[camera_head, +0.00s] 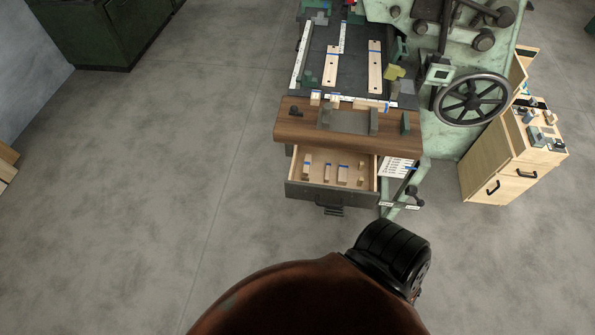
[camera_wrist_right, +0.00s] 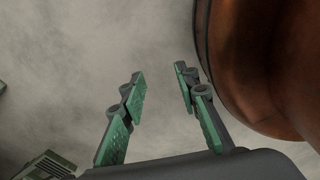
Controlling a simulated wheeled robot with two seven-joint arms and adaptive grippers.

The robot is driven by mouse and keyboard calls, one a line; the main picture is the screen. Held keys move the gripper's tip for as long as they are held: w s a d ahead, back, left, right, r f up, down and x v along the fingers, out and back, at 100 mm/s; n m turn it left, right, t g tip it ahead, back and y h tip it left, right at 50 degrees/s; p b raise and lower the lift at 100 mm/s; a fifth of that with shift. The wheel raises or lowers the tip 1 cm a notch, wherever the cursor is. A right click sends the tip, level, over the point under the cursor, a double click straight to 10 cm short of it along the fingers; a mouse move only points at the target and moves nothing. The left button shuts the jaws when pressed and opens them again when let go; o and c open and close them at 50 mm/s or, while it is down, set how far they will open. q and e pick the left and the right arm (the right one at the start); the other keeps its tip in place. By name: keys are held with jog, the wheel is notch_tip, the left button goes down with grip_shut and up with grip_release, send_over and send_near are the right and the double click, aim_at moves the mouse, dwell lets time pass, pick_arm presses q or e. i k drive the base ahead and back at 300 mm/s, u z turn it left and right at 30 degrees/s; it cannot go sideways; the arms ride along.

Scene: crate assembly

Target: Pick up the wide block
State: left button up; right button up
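Several small pale wooden blocks lie in the open drawer (camera_head: 330,207) under the wooden bench top in the head view. Some carry blue marks: one block (camera_head: 307,170) is at the left, one block (camera_head: 327,173) near the middle, and one block (camera_head: 343,174) right of it. Another block (camera_head: 361,180) is near the drawer's right side. They are too small for me to tell surely which is the wide block. My right gripper (camera_wrist_right: 160,80) is open and empty in the right wrist view, above bare floor. My left gripper is not in view.
The wooden bench top (camera_head: 290,130) holds small parts and joins a green machine with a handwheel (camera_head: 474,99). A wooden cabinet (camera_head: 490,178) stands at the right. A dark green cabinet (camera_head: 105,35) is at the back left.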

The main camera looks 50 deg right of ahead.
aim_at(343, 170)
jog(key=u, duration=0.15)
jog(key=i, duration=1.85)
jog(key=z, duration=2.4)
